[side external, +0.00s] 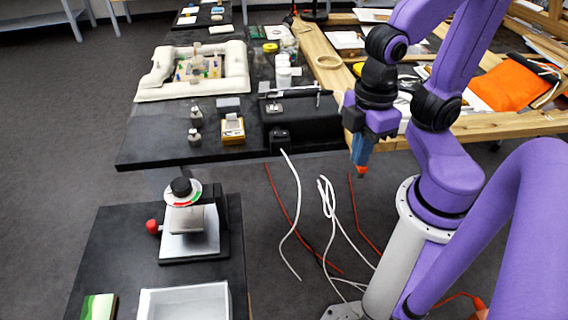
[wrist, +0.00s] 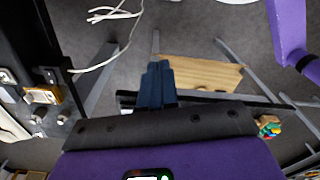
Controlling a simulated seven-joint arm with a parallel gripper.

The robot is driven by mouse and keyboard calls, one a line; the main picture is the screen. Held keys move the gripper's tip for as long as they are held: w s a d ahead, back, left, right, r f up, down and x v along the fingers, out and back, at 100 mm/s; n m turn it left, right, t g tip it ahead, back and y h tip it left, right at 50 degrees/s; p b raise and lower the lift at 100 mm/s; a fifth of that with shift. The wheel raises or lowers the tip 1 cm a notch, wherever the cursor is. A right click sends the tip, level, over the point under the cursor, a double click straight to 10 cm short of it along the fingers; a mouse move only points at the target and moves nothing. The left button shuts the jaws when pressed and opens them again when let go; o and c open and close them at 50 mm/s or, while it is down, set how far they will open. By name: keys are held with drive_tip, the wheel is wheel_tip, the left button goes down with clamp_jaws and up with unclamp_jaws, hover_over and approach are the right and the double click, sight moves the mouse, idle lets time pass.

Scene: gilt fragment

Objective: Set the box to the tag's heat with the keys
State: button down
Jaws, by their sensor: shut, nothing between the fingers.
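My gripper (side external: 361,172) hangs fingers-down beside the dark bench, over the floor gap. Its blue fingers are shut and empty, and in the wrist view the closed fingertips (wrist: 158,68) point over the floor. A small yellow-sided box with a pale top (side external: 232,130) sits near the bench's front edge, left of my gripper. It also shows at the left of the wrist view (wrist: 42,95). A small black unit (side external: 279,138) sits at the bench edge by a white cable. I cannot tell which is the heat box. Its keys, reading and the tag cannot be made out.
A press-like stand with a black-knobbed dial (side external: 181,190) and red ball handle stands on the lower table beside a white tray (side external: 185,290). Metal weights (side external: 195,127) and a larger black block (side external: 310,125) crowd the bench. Cables (side external: 330,215) hang to the floor.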

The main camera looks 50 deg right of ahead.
idle(0.6)
drive_tip(key=w+r+m+y, duration=0.2)
drive_tip(key=w+m, duration=1.1)
drive_tip(key=w, duration=1.6)
drive_tip(key=w+d+f+m+t, duration=0.2)
drive_tip(key=w+d+m, duration=0.5)
drive_tip(key=w+d, duration=0.55)
drive_tip(key=w+d+f+m+t, duration=0.1)
drive_tip(key=w+d+m, duration=0.1)
drive_tip(key=d, duration=0.7)
drive_tip(key=w+d+f+m+t, duration=0.1)
drive_tip(key=w+d+f+m, duration=0.1)
drive_tip(key=d, duration=0.6)
drive_tip(key=shift+d+f+m, duration=0.25)
drive_tip(key=shift+d+m, duration=0.1)
drive_tip(key=shift+m, duration=0.15)
drive_tip(key=shift+s+f, duration=0.1)
drive_tip(key=shift+s+a+f, duration=0.55)
drive_tip(key=shift+f, duration=0.65)
drive_tip(key=shift+s+a+f, duration=0.5)
drive_tip(key=shift+a+f, duration=0.1)
drive_tip(key=shift+f, duration=0.6)
drive_tip(key=shift+s+a+f, duration=0.55)
drive_tip(key=shift+f, duration=0.65)
